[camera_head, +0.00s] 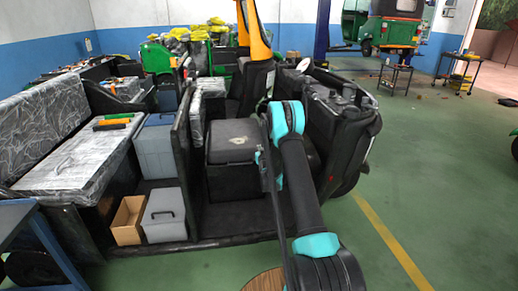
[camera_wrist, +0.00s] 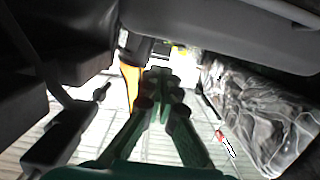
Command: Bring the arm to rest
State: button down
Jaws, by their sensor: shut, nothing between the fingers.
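My arm (camera_head: 300,185), black with teal joint bands, rises from the bottom of the head view and bends in front of the open vehicle body. In the wrist view my gripper (camera_wrist: 158,78) has its two dark green fingers drawn together at the tips, with nothing between them. The gripper itself cannot be made out in the head view.
The vehicle's cargo bay holds a black box (camera_head: 232,142), a grey bin (camera_head: 158,148), a grey case (camera_head: 164,215) and a cardboard box (camera_head: 128,220). A plastic-wrapped seat (camera_wrist: 265,115) is close right in the wrist view. Green floor (camera_head: 440,180) is clear at right.

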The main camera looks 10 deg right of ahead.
jog(key=s+f, duration=0.2)
jog(key=s, duration=0.4)
jog(key=s+a+r+g, duration=0.1)
jog(key=s+r+g, duration=0.2)
jog(key=s+r, duration=0.6)
jog(key=s+a+r+g, duration=0.1)
jog(key=s+r+g, duration=0.3)
jog(key=s, duration=0.8)
jog(key=s+f+g, duration=0.2)
jog(key=s+g, duration=0.3)
jog(key=s, duration=3)
jog(key=shift+s, duration=0.35)
jog(key=shift+d, duration=0.1)
